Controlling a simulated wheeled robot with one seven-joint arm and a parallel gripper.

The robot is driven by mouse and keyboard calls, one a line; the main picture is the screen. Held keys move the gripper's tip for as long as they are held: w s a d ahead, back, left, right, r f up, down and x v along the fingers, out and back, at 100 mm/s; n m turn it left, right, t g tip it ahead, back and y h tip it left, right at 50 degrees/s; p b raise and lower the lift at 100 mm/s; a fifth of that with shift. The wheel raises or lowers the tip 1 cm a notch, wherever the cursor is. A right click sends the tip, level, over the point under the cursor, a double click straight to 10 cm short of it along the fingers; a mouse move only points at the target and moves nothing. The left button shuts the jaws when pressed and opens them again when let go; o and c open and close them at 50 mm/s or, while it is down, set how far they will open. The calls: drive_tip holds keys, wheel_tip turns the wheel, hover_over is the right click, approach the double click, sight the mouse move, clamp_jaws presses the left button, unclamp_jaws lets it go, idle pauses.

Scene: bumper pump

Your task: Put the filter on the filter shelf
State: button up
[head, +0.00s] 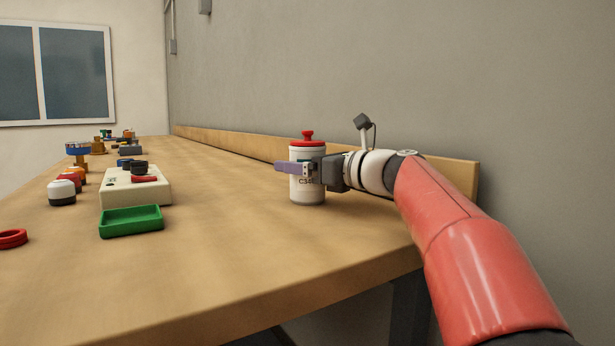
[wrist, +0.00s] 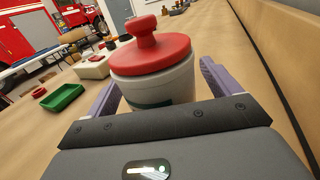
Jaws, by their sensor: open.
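A white canister (head: 308,190) with a red knobbed lid (head: 307,142) stands upright on the wooden bench; dark lettering shows on its side. I cannot tell whether it is the filter. My gripper (head: 292,168) is at its upper body, with one purple finger across its near side. In the wrist view the canister (wrist: 165,88) sits between the two purple fingers of my gripper (wrist: 158,88), which are open on either side of it. Finger contact is unclear. No filter shelf can be made out.
A green tray (head: 131,222) and a cream box (head: 135,190) with dark and red parts stand left of the canister. A white-and-black round piece (head: 62,192) and a red ring (head: 12,238) lie farther left. A wooden ledge (head: 225,144) runs along the wall. The bench's front is clear.

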drive_tip(key=shift+w+a, duration=0.3)
drive_tip(key=shift+a, duration=0.1)
drive_tip(key=shift+c, duration=0.2)
drive_tip(key=c, duration=1.4)
drive_tip(key=shift+r, duration=0.15)
drive_tip(key=shift+c, duration=0.8)
